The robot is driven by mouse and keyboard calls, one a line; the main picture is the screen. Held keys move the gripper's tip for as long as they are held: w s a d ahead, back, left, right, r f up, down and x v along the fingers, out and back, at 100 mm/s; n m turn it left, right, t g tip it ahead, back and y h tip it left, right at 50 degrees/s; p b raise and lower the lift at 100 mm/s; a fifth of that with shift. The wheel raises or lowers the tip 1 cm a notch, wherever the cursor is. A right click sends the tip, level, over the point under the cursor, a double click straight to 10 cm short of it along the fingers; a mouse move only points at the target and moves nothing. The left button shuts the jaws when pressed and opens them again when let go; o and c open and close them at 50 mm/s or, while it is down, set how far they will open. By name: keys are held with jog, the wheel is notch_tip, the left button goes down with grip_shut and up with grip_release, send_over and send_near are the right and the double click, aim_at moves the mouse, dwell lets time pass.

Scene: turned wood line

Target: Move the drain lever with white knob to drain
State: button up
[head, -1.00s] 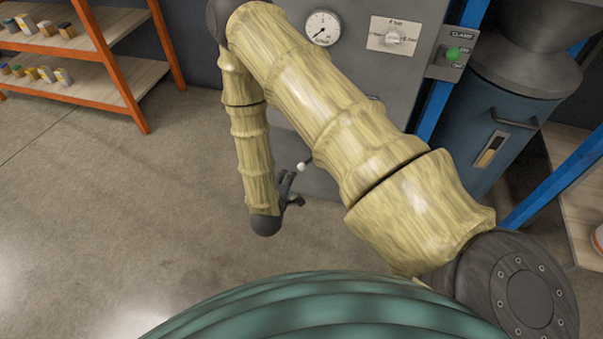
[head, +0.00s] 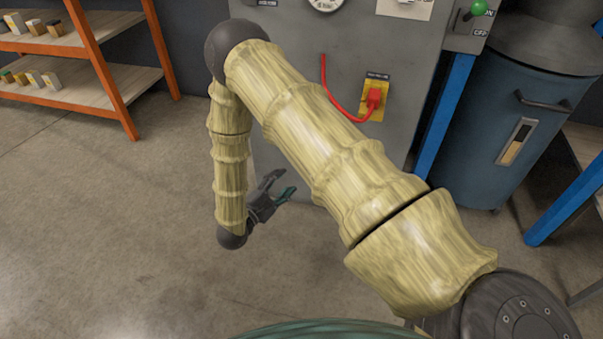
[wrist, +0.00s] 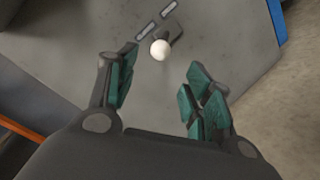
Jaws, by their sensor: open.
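The drain lever's white round knob (wrist: 160,50) shows in the wrist view, on a short dark lever on the grey cabinet face. Two small pale label plates lie beside it, too small to read. My gripper (wrist: 157,80) is open and empty, and the knob lies just beyond the gap between its fingertips, with no finger touching it. In the head view my gripper (head: 281,186) is low in front of the cabinet, fingers pointing up and right. My arm hides the lever there.
The grey cabinet (head: 300,45) carries a red plug (head: 373,97) with a red cord and a green-knobbed switch (head: 478,8). A blue bin (head: 500,150) stands to the right. An orange-framed shelf (head: 100,70) is at the left, with open floor before it.

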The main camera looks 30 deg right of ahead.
jog(key=shift+b+x, duration=2.3)
jog(key=shift+x, duration=3.1)
jog(key=shift+c, duration=0.2)
grip_shut()
